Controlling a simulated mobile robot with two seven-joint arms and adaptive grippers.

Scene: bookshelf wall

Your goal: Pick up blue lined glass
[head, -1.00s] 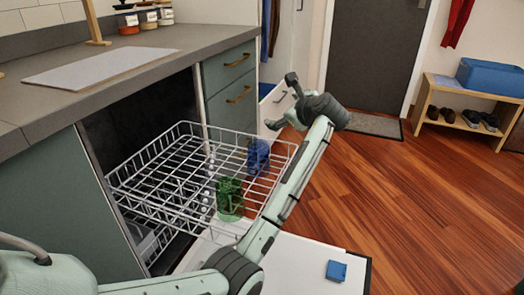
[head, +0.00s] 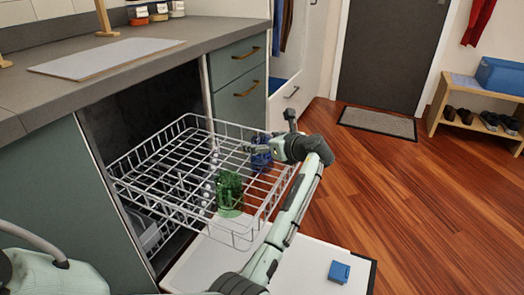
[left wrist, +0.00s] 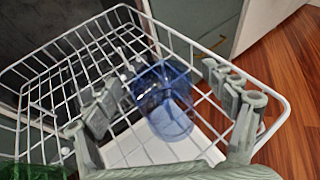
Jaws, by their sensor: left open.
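The blue glass (head: 262,156) stands in the pulled-out white wire dishwasher rack (head: 240,240), near its right side. In the left wrist view the blue glass (left wrist: 163,100) is see-through and lies between the open fingers, a little ahead of them. My left gripper (head: 250,145) is open above the rack's right edge and partly covers the glass in the head view. In the left wrist view its fingers (left wrist: 165,105) stand apart on both sides of the glass. I cannot tell whether they touch it. My right gripper is not in view.
A green glass (head: 229,192) stands in the rack nearer to me. The open dishwasher door (head: 215,262) lies below, with a small blue block (head: 339,272) on it. Grey counter (head: 130,70) is above the rack at left. Open wooden floor lies to the right.

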